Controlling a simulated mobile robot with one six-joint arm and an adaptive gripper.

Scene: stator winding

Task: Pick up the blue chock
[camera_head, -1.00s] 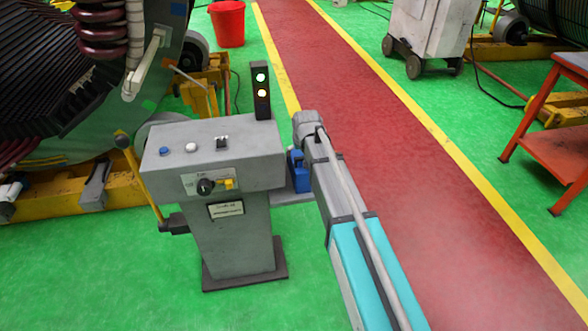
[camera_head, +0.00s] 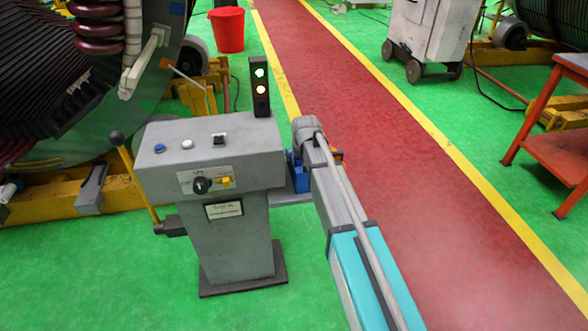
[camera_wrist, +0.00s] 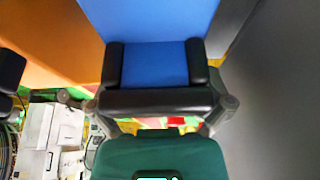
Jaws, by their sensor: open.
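The blue chock (camera_head: 301,178) stands on a small grey shelf at the right side of the grey console, partly hidden by my arm. In the wrist view the blue chock (camera_wrist: 160,20) fills the top middle. My gripper (camera_wrist: 155,64) is open, with its two black finger pads at the left and right of a blue face of the chock. I cannot tell whether the pads touch it. In the head view the fingers are hidden behind my arm's end.
The grey console (camera_head: 226,235) stands close to the left of the chock. An orange block (camera_wrist: 50,40) is left of it in the wrist view. The red walkway (camera_head: 400,200) is clear. An orange-framed table (camera_head: 560,150) is at far right.

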